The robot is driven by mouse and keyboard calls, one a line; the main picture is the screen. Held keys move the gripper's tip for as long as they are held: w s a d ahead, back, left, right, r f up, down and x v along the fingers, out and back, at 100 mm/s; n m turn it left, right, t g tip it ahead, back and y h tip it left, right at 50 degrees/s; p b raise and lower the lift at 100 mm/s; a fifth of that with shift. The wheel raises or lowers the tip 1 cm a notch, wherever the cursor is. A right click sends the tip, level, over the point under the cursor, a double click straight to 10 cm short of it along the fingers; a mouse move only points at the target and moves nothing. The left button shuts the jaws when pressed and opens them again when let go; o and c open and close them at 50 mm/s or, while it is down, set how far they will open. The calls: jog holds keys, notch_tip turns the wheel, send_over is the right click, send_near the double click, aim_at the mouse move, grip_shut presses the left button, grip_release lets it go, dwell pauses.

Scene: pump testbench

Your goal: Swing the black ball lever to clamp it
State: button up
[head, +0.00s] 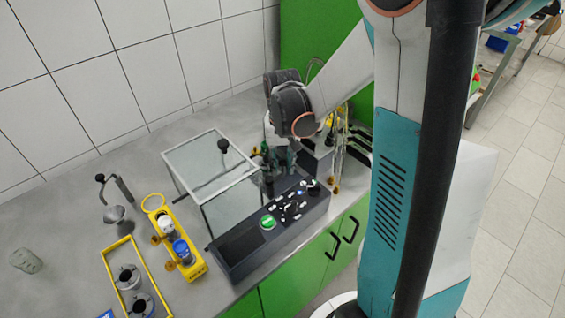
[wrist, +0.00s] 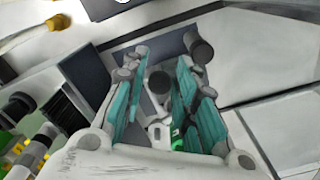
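My gripper (wrist: 162,85) is open in the wrist view, with teal fingers apart. A black ball (wrist: 159,82) shows between the fingers, with gaps at its sides; a pale metal part lies below it in the picture. Another black knob (wrist: 201,50) is just beyond the right finger. In the head view my gripper (head: 278,162) is low behind the control panel, at the right end of the glass-sided box. There the ball between the fingers is hidden or too small to make out.
The glass-sided box (head: 192,150) stands left of my gripper, the dark control panel (head: 262,235) in front. A yellow holder (head: 190,262) with white- and blue-topped items and a yellow frame (head: 118,250) are further left. Yellow-tagged fittings (head: 335,185) crowd the right side.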

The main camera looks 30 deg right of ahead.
aim_at(282, 160)
notch_tip(282, 160, up, 12)
dwell(0.8)
dwell(0.3)
